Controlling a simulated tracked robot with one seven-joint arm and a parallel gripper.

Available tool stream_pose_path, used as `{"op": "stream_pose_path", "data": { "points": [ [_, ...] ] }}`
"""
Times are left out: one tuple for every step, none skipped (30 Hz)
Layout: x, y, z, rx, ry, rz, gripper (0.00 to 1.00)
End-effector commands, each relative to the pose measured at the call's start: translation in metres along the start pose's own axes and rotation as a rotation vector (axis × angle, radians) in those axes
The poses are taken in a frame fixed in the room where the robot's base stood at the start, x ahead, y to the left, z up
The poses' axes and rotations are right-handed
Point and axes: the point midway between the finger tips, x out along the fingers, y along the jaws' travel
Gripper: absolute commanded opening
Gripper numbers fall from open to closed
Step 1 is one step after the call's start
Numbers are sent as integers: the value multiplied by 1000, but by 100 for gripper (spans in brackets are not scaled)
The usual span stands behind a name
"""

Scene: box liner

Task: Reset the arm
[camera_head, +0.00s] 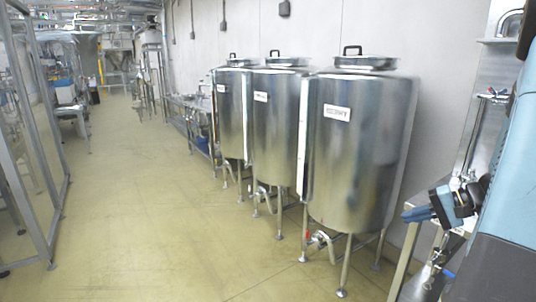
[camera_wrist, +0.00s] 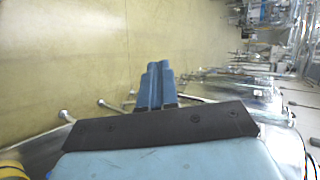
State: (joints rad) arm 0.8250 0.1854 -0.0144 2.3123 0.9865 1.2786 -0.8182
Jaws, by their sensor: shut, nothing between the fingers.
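My gripper (camera_head: 419,214) shows at the lower right of the head view, at the end of my light blue arm, in front of the steel equipment there. In the wrist view its two blue fingers (camera_wrist: 155,86) lie side by side, closed together, with nothing between them. They extend over the beige floor (camera_wrist: 75,45) and beside the steel tanks, which look sideways in this view. My arm is partly cut off by the right edge of the head view.
Three steel tanks on legs stand along the wall; the nearest tank (camera_head: 350,150) is closest to my gripper. A glass-panelled metal frame (camera_head: 38,150) stands at the left. The aisle floor (camera_head: 140,190) between is clear. A steel bench (camera_head: 190,110) stands farther back.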

Motion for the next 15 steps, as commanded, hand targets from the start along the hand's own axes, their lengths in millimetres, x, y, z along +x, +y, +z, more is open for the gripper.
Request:
{"op": "stream_pose_path", "data": {
  "points": [
    [6,-13,12,-29,-26,42,0],
    [9,-18,19,-42,-40,69,0],
    [12,-25,28,-60,-56,105,0],
    [15,-30,34,-73,-68,131,0],
    [17,-35,41,-87,-78,157,0],
    [20,-40,50,-106,-91,193,0],
    [22,-44,57,-121,-100,220,0],
    [23,-48,64,-135,-107,246,0],
    [25,-53,72,-157,-114,281,0],
    [26,-57,79,-173,-118,307,0],
    [27,-60,85,-189,-123,332,0],
    [28,-64,94,-211,-126,366,0],
    [29,-68,100,-228,-127,391,0],
    [29,-71,106,-245,-127,414,0],
    [29,-74,114,-269,-126,446,0]
  ]
}}
